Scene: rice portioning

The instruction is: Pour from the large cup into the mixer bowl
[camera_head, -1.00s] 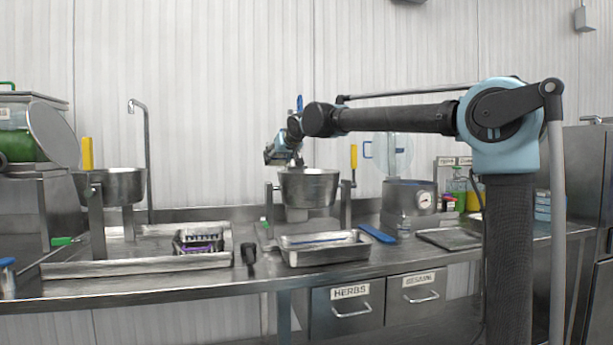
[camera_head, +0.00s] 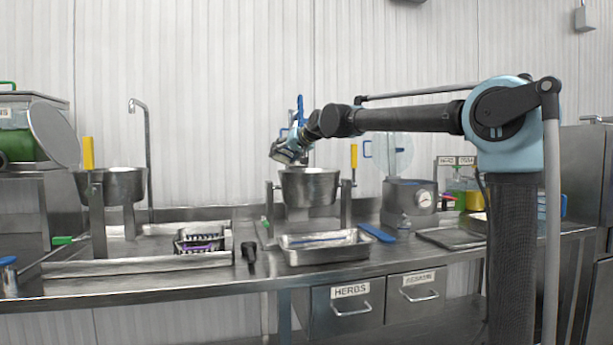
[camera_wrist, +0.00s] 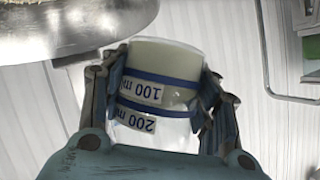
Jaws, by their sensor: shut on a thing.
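My gripper (camera_head: 283,154) is shut on the large cup (camera_wrist: 165,62), a clear cup with blue bands marked 100 ml and 200 ml. In the wrist view the labels are upside down, and a pale filling shows in the upper part of the cup. My gripper's fingers (camera_wrist: 160,95) clasp it from both sides. The steel mixer bowl (camera_head: 308,190) stands below my gripper in the head view. Whether anything is flowing out cannot be told.
A second steel bowl (camera_head: 117,185) stands at the left. A shallow steel tray (camera_head: 325,254) lies before the mixer bowl. A blender-like appliance (camera_head: 408,203) stands to the right. A rack (camera_head: 200,240) and a black tool (camera_head: 249,254) lie on the counter.

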